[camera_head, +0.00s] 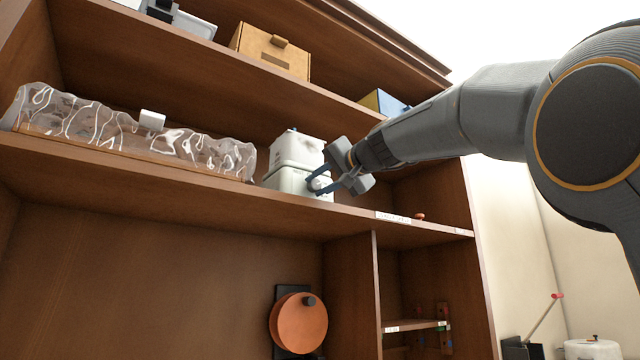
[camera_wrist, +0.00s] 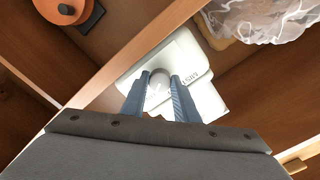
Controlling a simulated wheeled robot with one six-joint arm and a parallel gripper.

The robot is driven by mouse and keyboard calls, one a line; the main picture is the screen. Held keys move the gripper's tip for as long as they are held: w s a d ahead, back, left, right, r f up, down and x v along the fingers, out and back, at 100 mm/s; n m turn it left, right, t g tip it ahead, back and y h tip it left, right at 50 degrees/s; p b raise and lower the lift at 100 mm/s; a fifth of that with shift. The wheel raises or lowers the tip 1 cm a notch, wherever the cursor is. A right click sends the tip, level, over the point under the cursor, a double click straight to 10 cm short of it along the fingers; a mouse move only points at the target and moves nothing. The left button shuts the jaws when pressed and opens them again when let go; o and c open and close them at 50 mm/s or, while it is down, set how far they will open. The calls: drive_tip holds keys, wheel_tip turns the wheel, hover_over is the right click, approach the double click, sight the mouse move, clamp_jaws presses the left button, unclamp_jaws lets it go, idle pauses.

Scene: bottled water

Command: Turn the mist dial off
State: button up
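The white box-shaped appliance (camera_head: 296,152) stands on the middle shelf. In the wrist view its white face (camera_wrist: 205,97) carries lettering that looks like "MIST", seen upside down. The round pale mist dial (camera_wrist: 158,84) sticks out from that face; it also shows small in the head view (camera_head: 319,183). My gripper (camera_wrist: 160,76) is at the dial, with one blue finger on each side of it. The fingers are apart, with the dial between their tips. I cannot tell whether they press on it. The dial's pointer or setting is not readable.
A clear plastic-wrapped pack (camera_head: 130,135) lies on the same shelf, left of the appliance. The shelf board (camera_head: 190,185) runs just below my gripper. A cardboard box (camera_head: 270,52) and a blue-yellow box (camera_head: 384,103) sit above. An orange round object (camera_head: 298,325) is below.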

drive_tip(key=shift+n+b, duration=0.3)
drive_tip(key=shift+b, duration=0.2)
drive_tip(key=shift+f+n+b, duration=0.15)
drive_tip(key=shift+n+b, duration=0.55)
drive_tip(key=shift+b, duration=0.05)
drive_tip(key=n+b, duration=0.3)
drive_tip(key=shift+w, duration=0.1)
drive_tip(key=n+b, duration=0.2)
drive_tip(key=n, duration=0.1)
drive_tip(key=shift+n, duration=0.4)
drive_tip(key=shift+n+b, duration=0.55)
drive_tip(key=shift+n, duration=0.95)
drive_tip(key=shift+r, duration=0.2)
drive_tip(key=o, duration=1.1)
drive_tip(key=shift+c, duration=0.2)
drive_tip(key=shift+d, duration=0.1)
